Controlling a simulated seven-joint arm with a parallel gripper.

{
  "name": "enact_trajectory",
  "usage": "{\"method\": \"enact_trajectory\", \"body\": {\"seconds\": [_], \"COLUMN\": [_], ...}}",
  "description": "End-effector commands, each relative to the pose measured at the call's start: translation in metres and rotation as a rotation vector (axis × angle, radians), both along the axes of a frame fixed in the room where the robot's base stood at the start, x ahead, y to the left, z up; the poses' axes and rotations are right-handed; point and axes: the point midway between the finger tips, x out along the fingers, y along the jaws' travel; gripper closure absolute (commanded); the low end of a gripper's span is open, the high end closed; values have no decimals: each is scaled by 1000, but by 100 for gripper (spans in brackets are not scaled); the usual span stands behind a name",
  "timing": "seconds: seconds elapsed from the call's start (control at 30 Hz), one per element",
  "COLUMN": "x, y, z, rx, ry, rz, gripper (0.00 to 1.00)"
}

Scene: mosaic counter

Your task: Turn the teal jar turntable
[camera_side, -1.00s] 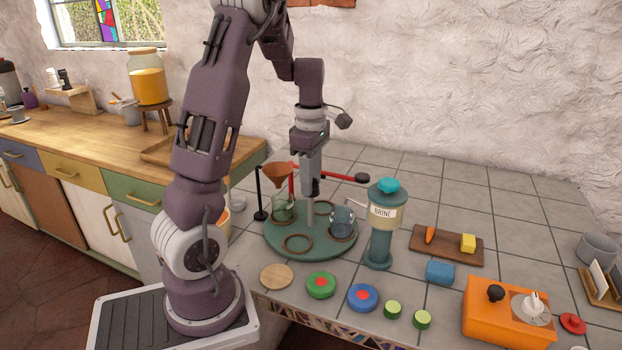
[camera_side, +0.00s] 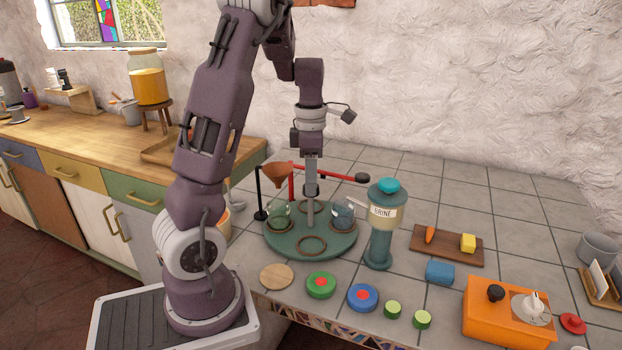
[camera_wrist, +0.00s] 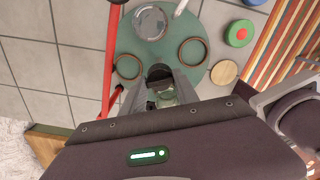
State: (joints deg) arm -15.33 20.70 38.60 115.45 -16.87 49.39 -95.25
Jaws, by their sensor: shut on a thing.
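The teal jar turntable (camera_side: 285,246) lies flat on the tiled counter, with a grey post (camera_side: 310,212) at its centre. It carries ring seats, and the front ring (camera_side: 311,246) is empty. A greenish glass jar (camera_side: 279,215) stands at its left and a clear glass jar (camera_side: 343,216) at its right. My gripper (camera_side: 311,192) points down and is shut on the top of the post. In the wrist view the dark knob (camera_wrist: 159,74) sits between my fingers; the turntable (camera_wrist: 222,45) shows two empty rings and a glass jar (camera_wrist: 150,22).
A red bar (camera_side: 335,176) runs behind the turntable. The brine dispenser (camera_side: 380,240) stands close on the right. A wooden disc (camera_side: 277,277), green lid (camera_side: 321,284) and blue lid (camera_side: 363,297) lie in front.

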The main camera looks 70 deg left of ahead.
Motion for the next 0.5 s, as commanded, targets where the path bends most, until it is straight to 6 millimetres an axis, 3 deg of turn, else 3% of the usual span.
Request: {"method": "enact_trajectory", "body": {"seconds": [0.5], "x": [1], "y": [1], "z": [1], "rx": [2], "ry": [-5], "rz": [256], "gripper": [100]}}
